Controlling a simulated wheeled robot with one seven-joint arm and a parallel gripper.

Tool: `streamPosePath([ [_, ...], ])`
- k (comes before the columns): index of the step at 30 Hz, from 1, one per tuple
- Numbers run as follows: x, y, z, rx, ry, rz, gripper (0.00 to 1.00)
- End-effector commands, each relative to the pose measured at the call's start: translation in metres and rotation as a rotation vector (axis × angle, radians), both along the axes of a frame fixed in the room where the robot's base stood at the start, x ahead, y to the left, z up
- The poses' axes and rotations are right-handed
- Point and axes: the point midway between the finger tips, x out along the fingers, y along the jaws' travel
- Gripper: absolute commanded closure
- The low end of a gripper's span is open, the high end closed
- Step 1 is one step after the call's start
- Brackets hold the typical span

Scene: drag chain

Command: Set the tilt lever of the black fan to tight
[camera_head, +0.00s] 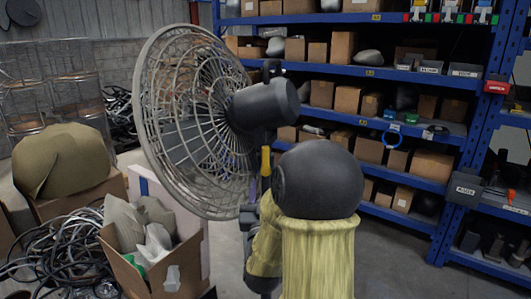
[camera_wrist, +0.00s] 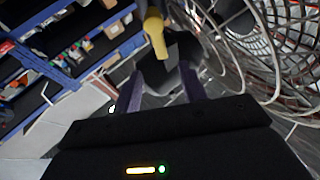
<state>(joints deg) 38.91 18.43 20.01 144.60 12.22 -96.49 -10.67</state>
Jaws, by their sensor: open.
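The black fan stands in the middle of the head view, with its round wire cage (camera_head: 165,110) facing left and its dark motor housing (camera_head: 265,103) behind it. The yellow tilt lever (camera_head: 265,165) hangs roughly upright below the housing. In the wrist view the yellow lever (camera_wrist: 155,35) points toward my gripper, and the cage (camera_wrist: 265,50) fills the right side. My gripper (camera_wrist: 162,80) is open, with its purple fingers apart. The lever's end appears between and beyond the fingertips; I see no clear contact. In the head view my arm hides most of the gripper.
A blue shelf rack (camera_head: 395,130) with boxes stands behind, to the right. An open cardboard box (camera_head: 165,265) stands below the cage at lower left, beside a heap of cables (camera_head: 50,250). Grey floor is open between the fan and the rack.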

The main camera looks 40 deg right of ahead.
Motion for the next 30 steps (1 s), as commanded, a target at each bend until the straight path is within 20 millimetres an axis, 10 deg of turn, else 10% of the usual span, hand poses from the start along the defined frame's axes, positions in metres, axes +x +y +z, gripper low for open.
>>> streamPosePath([
  [30, 0.073, -0.053, 0.037, 0.0, 0.0, 0.0, 0.58],
])
